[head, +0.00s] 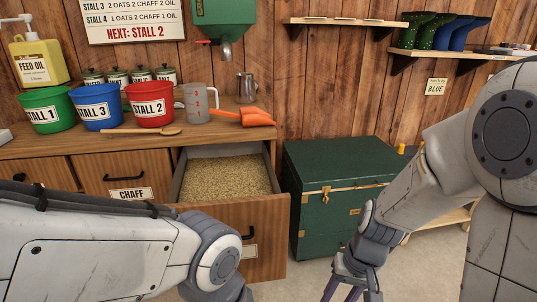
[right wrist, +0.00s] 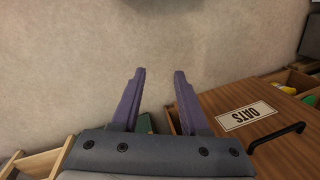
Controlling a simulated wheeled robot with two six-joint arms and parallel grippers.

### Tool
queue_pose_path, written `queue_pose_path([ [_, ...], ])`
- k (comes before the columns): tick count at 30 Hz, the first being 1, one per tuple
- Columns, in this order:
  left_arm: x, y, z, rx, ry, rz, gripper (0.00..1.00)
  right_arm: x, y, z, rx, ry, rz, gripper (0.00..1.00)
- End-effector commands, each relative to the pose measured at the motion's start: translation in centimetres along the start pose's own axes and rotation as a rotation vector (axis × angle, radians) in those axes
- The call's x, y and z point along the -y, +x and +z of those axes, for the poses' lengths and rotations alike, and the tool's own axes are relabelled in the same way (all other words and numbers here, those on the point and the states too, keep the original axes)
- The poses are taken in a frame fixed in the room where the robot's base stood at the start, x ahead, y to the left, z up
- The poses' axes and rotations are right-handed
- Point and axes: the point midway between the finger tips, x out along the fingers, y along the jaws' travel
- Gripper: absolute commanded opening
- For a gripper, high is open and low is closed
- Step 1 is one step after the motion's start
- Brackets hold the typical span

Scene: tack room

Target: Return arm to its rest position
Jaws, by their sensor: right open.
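My right arm (head: 425,170) comes in from the right of the head view and bends down in front of the green chest. Its gripper (head: 345,294) points down at the bottom edge, partly cut off. In the right wrist view the purple fingers (right wrist: 159,72) are apart with nothing between them, over bare floor. My left arm (head: 110,245) crosses the lower left of the head view, in front of the cabinet. Its gripper is below the frame.
An open drawer (head: 262,215) of grain juts out; its OATS front (right wrist: 275,115) is close right of my right fingers. The green chest (head: 335,160) stands beside it. Buckets (head: 150,105), a measuring jug (head: 197,104) and an orange scoop (head: 256,117) sit on the counter. Floor (right wrist: 60,70) is clear.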

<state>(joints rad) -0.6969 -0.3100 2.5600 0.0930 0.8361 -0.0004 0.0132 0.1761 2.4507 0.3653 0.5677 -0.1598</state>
Motion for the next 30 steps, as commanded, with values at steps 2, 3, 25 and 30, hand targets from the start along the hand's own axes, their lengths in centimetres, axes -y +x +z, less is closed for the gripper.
queue_pose_path([
  [2,0.0,0.0,0.0,0.000,0.000,0.000,0.50,-1.3,-1.0,-0.5,-0.084,-0.057,0.063,0.45],
  [3,0.0,0.0,0.0,0.000,0.000,0.000,0.50,-1.8,-1.5,-0.8,-0.124,-0.084,0.091,0.45],
  [25,0.0,0.0,0.0,0.000,0.000,0.000,0.50,7.7,-5.2,9.6,-0.070,-0.659,0.115,0.45],
  [30,0.0,0.0,0.0,0.000,0.000,0.000,0.50,8.9,-6.0,13.5,-0.009,-0.791,0.107,0.45],
])
